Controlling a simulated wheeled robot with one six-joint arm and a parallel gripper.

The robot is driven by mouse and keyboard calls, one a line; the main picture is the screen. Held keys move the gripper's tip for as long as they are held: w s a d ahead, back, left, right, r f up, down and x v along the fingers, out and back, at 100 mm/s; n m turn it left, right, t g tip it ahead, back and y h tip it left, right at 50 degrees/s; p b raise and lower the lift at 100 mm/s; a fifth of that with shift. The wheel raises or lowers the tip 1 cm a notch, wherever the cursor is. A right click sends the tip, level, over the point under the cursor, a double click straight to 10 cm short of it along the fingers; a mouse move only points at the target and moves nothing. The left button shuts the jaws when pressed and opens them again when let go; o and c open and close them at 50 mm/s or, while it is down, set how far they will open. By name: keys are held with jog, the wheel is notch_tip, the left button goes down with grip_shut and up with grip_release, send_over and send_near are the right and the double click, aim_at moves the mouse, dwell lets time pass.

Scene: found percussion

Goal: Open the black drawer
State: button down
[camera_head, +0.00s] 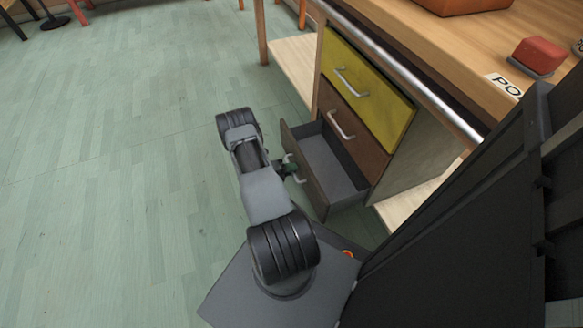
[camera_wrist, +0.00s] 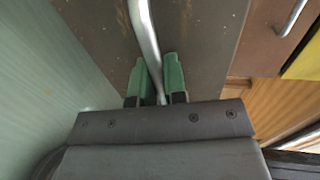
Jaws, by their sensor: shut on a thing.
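The black drawer (camera_head: 306,170) is the lowest of the stacked drawers in the cabinet. It is pulled out, and its empty grey inside (camera_head: 328,162) shows. Its silver bar handle (camera_head: 299,176) is on the front face. My gripper (camera_head: 289,170) is at that handle. In the wrist view my gripper (camera_wrist: 157,80) has its green fingers on both sides of the handle (camera_wrist: 146,35), shut on it. The dark drawer front (camera_wrist: 205,45) fills the middle of that view.
A brown drawer (camera_head: 350,130) and a yellow drawer (camera_head: 368,88) above are closed. A wooden table (camera_head: 440,50) with a metal front rail (camera_head: 410,80) stands over them, with a red block (camera_head: 541,55) on top. Green floor (camera_head: 100,180) at left is clear.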

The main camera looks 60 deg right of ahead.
jog(key=c, duration=1.2)
grip_release()
jog(key=p+v, duration=0.3)
jog(key=v, duration=1)
jog(key=shift+w+a, duration=0.2)
jog(key=shift+a, duration=0.15)
